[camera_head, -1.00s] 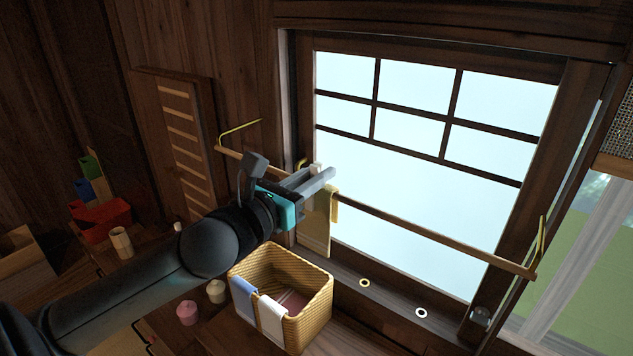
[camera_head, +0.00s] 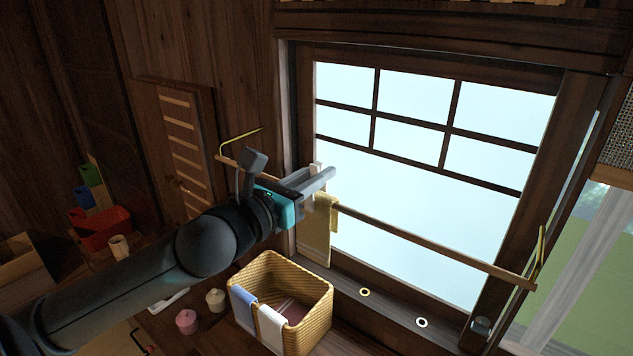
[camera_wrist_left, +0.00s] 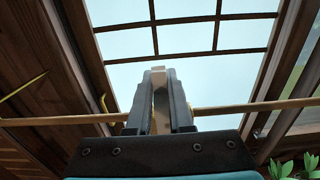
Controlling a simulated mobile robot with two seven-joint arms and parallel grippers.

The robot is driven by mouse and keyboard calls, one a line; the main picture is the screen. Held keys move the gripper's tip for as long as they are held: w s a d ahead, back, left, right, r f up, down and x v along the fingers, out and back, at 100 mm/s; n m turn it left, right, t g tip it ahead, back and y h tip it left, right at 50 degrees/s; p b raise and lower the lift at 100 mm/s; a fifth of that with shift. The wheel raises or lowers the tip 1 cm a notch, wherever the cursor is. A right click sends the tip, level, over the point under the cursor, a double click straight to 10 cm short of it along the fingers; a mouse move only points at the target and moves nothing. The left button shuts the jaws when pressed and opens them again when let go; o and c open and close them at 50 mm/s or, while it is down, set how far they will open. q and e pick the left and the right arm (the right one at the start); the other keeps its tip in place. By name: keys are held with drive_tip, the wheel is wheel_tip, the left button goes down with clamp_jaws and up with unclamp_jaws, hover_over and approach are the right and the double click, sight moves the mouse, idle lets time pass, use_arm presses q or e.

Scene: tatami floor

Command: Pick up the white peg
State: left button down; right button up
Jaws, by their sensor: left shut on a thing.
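The white peg (camera_head: 317,167) is a small pale piece at the jaws of my left gripper (camera_head: 318,178), beside the wooden rod (camera_head: 430,241) in front of the window. In the left wrist view the peg (camera_wrist_left: 158,82) stands between the two grey fingers, which are shut on it. Its top shows at the fingertips; its lower part is hidden by the fingers. A yellow cloth (camera_head: 314,240) hangs from the rod by the gripper. In the wrist view the rod (camera_wrist_left: 235,108) passes behind the fingers. My right gripper is not in view.
A wicker basket (camera_head: 312,318) with a blue cloth (camera_head: 243,306) and a white cloth (camera_head: 271,328) over its rim stands below. A pink jar (camera_head: 187,321) and a cream jar (camera_head: 215,299) are beside it. Two rings (camera_head: 365,292) (camera_head: 422,322) lie on the sill.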

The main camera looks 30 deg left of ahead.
use_arm(q)
wheel_tip(320, 180, up, 18)
drive_tip(key=p, duration=0.2)
wheel_tip(320, 180, up, 5)
drive_tip(key=p, duration=0.5)
hover_over(316, 163)
drive_tip(key=shift+f, duration=0.1)
idle(0.5)
